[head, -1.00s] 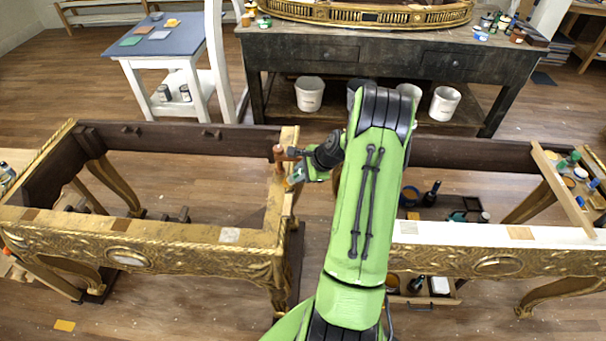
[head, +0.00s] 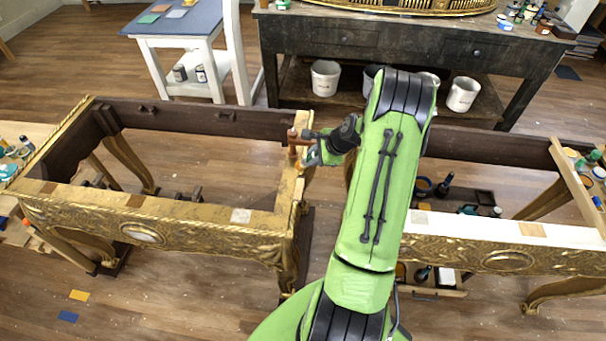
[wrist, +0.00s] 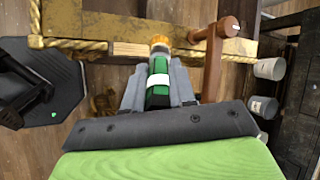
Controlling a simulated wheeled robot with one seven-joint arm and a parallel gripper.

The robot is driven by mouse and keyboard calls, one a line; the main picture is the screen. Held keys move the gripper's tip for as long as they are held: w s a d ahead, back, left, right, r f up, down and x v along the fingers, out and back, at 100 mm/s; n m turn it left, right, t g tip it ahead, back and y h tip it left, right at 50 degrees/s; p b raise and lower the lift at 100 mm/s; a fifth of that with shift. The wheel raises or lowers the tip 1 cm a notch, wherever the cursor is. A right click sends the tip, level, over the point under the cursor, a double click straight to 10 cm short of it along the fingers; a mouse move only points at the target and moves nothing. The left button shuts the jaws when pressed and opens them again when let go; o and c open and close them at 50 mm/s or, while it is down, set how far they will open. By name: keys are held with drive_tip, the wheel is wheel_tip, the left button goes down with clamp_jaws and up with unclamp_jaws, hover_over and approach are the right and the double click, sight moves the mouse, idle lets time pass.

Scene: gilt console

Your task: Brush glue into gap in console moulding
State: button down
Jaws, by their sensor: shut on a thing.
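My gripper (wrist: 158,85) is shut on a green cylindrical thing with a white band (wrist: 158,80) and an amber end; I cannot tell whether it is a brush or a bottle. The amber end points at the gilded end rail of the left console (head: 150,228). In the wrist view the rope moulding (wrist: 80,43) breaks at a bare pale wood stretch (wrist: 140,49), the gap, just left of the amber end. Touching cannot be told. In the head view my gripper (head: 311,155) is at that console's right end, largely hidden by its own wrist.
A brown wooden clamp (wrist: 214,55) stands on the rail close right of the held thing; it also shows in the head view (head: 293,142). A second console (head: 480,250) stands right. A dark workbench (head: 400,45) and white buckets (head: 325,78) are behind.

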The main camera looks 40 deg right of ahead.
drive_tip(key=shift+s+a+r+b, duration=0.1)
drive_tip(key=shift+s+r+b, duration=0.1)
drive_tip(key=shift+b, duration=0.35)
drive_tip(key=s+a+b, duration=0.1)
drive_tip(key=a+b, duration=0.1)
drive_tip(key=b, duration=0.2)
drive_tip(key=s+a+b, duration=0.1)
drive_tip(key=s+b, duration=0.1)
drive_tip(key=b, duration=0.1)
drive_tip(key=shift+a+b, duration=0.35)
drive_tip(key=shift+d, duration=0.1)
